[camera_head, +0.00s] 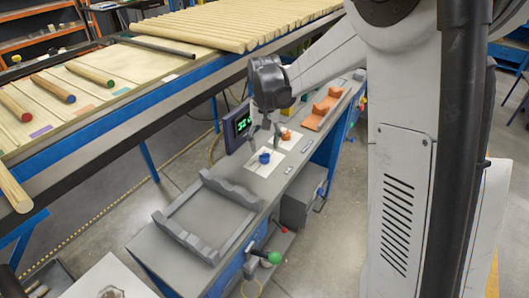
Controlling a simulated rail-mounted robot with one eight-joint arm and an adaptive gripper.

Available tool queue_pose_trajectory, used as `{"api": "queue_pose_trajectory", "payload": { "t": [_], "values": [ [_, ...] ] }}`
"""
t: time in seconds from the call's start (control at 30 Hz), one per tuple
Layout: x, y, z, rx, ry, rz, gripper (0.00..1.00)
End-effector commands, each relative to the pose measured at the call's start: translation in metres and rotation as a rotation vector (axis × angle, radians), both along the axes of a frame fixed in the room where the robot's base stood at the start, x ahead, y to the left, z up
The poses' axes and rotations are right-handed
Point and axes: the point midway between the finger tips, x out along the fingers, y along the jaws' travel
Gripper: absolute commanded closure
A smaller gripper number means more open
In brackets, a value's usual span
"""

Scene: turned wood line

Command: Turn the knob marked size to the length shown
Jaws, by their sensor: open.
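Two knobs stand on a white panel (258,171) on the grey bench: a blue knob (264,157) nearer me and an orange knob (286,135) farther back. Their markings are too small to read, so I cannot tell which is marked size. A dark display (238,126) with green characters stands just left of the knobs; its reading is not legible. My gripper (266,141) points down over the panel, open, its fingers close to the two knobs. I cannot tell whether it touches either one.
A grey cradle (205,222) lies on the near bench, with a green-ended lever (274,257) at its right. An orange cradle (323,108) lies beyond the knobs. A sloped rack (110,75) with wooden dowels (52,88) runs along the left. Floor shows between rack and bench.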

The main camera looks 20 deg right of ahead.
Motion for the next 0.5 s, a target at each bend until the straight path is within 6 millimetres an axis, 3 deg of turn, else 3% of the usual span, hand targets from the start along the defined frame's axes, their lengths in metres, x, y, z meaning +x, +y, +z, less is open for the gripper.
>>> {"api": "queue_pose_trajectory", "payload": {
  "t": [0.2,0.5],
  "values": [
    [0.000,0.000,0.042,0.000,0.000,0.000,0.53],
    [0.000,0.000,0.068,0.000,0.000,0.000,0.53]
  ]
}}
